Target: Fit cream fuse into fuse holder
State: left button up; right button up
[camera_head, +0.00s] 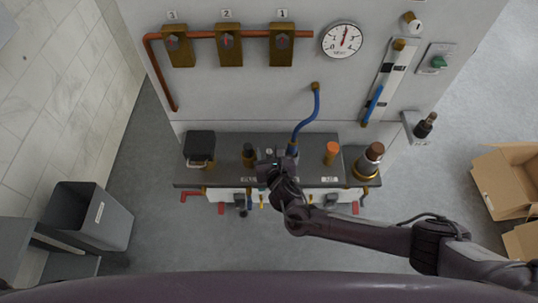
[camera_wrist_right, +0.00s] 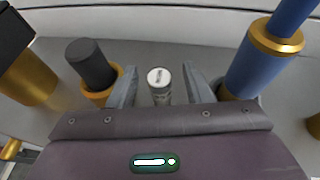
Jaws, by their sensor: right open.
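My right gripper (camera_head: 272,168) is over the dark shelf at the foot of the panel. In the right wrist view its two fingers (camera_wrist_right: 158,88) stand apart, open. Between them is a small pale grey upright cylinder (camera_wrist_right: 160,92) with a whitish slotted top; no grip on it shows. Its pale top also shows in the head view (camera_head: 268,152). I cannot tell whether this is the cream fuse or the fuse holder. No other piece is clearly recognisable as either. My left gripper is not in view.
Close beside the fingers stand a black-topped brass post (camera_wrist_right: 92,65) and a blue brass-collared tube (camera_wrist_right: 265,55). An orange-topped cylinder (camera_head: 331,150), a larger brass fitting (camera_head: 368,160) and a black box (camera_head: 199,146) are on the shelf (camera_head: 225,155). A bin (camera_head: 92,222) stands left.

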jog(key=c, duration=1)
jog(key=shift+r, duration=0.1)
